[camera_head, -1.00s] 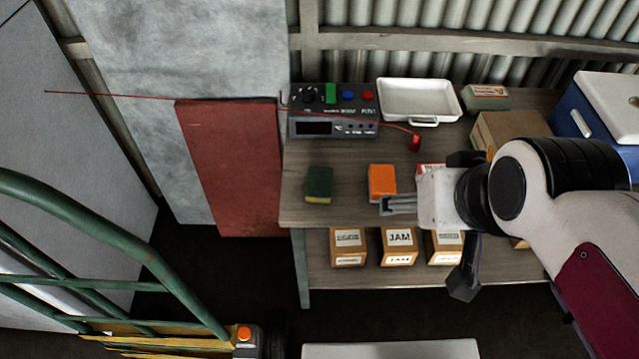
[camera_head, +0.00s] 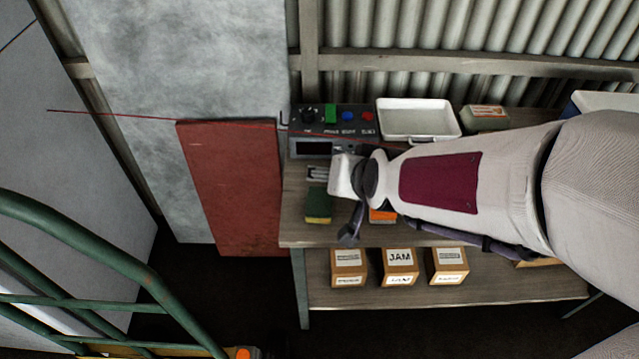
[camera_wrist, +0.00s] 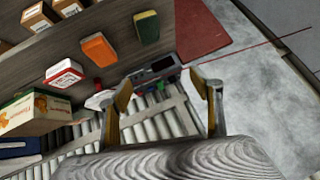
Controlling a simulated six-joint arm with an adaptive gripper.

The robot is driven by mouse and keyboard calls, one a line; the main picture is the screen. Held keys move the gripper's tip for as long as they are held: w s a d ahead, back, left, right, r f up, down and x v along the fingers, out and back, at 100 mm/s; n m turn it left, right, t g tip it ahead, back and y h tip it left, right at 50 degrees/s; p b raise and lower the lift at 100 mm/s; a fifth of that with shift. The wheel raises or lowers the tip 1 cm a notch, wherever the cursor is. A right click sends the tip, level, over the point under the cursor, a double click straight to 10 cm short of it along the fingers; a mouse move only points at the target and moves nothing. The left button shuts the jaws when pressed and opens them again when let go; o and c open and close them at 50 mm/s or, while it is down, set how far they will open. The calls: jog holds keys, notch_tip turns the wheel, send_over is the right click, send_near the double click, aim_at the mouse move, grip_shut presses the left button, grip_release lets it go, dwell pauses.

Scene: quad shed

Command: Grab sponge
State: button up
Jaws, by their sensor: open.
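The sponge (camera_head: 318,206), dark green with a yellow layer, lies at the left front of the wooden shelf top in the head view. It also shows in the wrist view (camera_wrist: 147,28), near the top middle, beyond the fingertips. My gripper (camera_head: 318,173) is open and empty. In the head view it shows just above the sponge in the picture, close to the device's front. In the wrist view its two fingers (camera_wrist: 160,90) are spread wide, and the sponge is apart from them.
An orange block (camera_head: 381,215) is partly hidden by my arm; it shows fully in the wrist view (camera_wrist: 99,49). A device with knobs (camera_head: 332,120) and a white tray (camera_head: 417,117) stand at the back. Boxes (camera_head: 399,262) fill the lower shelf. A red board (camera_head: 228,185) stands left.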

jog(key=w+a+f+t, duration=0.1)
jog(key=w+a+f, duration=0.35)
jog(key=f, duration=0.35)
jog(key=m+t+h, duration=0.1)
jog(key=t+h, duration=0.1)
jog(key=h, duration=0.1)
send_near(318, 206)
jog(key=w, duration=0.4)
jog(key=shift+a+r, duration=0.25)
jog(key=shift+a, duration=0.05)
jog(key=shift+s+f+t, duration=0.15)
jog(key=shift+f+t, duration=0.15)
jog(key=shift+f, duration=0.25)
jog(key=shift+s+f+t, duration=0.15)
jog(key=shift+f+t, duration=0.15)
jog(key=shift+f, duration=0.25)
jog(key=shift+s+d+f+n+t+h, duration=0.15)
jog(key=shift+s+f+n+t+h, duration=0.35)
jog(key=shift+f, duration=0.3)
jog(key=shift+w, duration=0.1)
jog(key=shift+x, duration=1.2)
